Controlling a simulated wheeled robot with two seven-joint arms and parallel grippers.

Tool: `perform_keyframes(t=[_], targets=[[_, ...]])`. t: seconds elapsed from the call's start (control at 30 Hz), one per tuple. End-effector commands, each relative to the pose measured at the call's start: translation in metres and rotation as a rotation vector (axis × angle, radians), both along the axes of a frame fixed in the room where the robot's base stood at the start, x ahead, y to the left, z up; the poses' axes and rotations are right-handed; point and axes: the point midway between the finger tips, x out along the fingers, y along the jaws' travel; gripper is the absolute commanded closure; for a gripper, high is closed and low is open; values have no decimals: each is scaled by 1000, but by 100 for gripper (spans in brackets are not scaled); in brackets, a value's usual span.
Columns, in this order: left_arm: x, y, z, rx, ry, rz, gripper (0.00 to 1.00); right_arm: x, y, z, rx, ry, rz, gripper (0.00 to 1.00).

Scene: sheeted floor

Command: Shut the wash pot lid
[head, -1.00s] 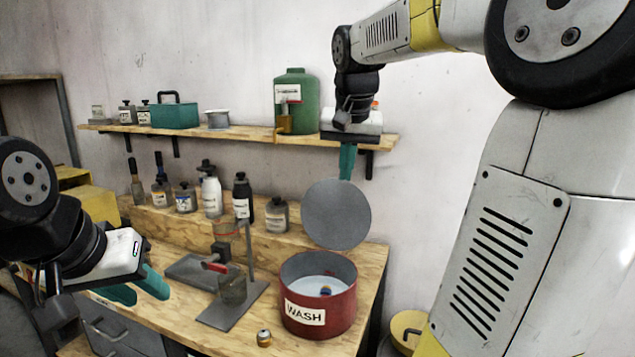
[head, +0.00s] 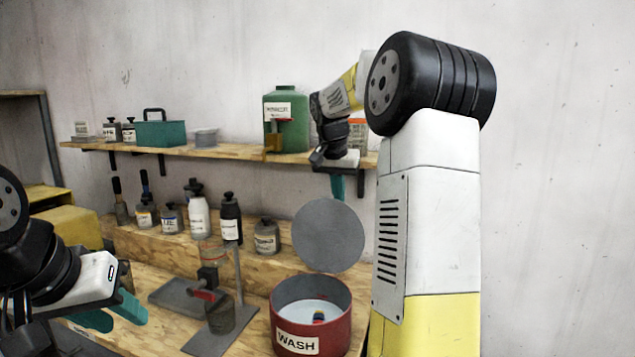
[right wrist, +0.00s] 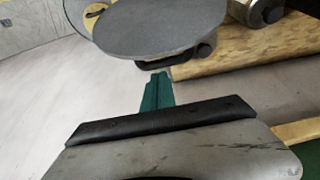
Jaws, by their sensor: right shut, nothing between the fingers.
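The red wash pot (head: 338,338) with its WASH label stands on the wooden bench, open at the top. Pale liquid and a small coloured thing show inside. Its round grey lid (head: 328,237) stands raised, nearly upright, at the pot's back. The lid also shows in the right wrist view (right wrist: 160,28), with a dark handle on it. My right gripper (head: 337,188) is shut and empty, pointing down just above and behind the lid's top edge; its teal fingers (right wrist: 156,90) are together near the handle. I cannot tell whether they touch. My left gripper (head: 112,313) is open and empty at the left.
Several bottles stand on the bench's raised step. A stand with a beaker (head: 220,315) is left of the pot.

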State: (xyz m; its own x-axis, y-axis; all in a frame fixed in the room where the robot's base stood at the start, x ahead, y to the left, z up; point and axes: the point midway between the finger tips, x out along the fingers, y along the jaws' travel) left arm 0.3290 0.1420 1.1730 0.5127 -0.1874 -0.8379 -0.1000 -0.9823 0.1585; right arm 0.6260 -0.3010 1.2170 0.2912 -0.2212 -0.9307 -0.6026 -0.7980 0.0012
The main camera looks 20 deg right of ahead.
Motion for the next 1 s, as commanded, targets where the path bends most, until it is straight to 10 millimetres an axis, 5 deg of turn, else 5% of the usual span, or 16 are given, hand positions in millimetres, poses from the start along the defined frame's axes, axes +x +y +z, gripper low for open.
perform_keyframes(t=[0.67, 1.0], targets=[[0, 0, 0, 0, 0, 0, 64, 2, -1, -11, -8, -13, 2, 100], [0, 0, 0, 0, 0, 0, 64, -18, 15, 0, -105, -142, 6, 100]])
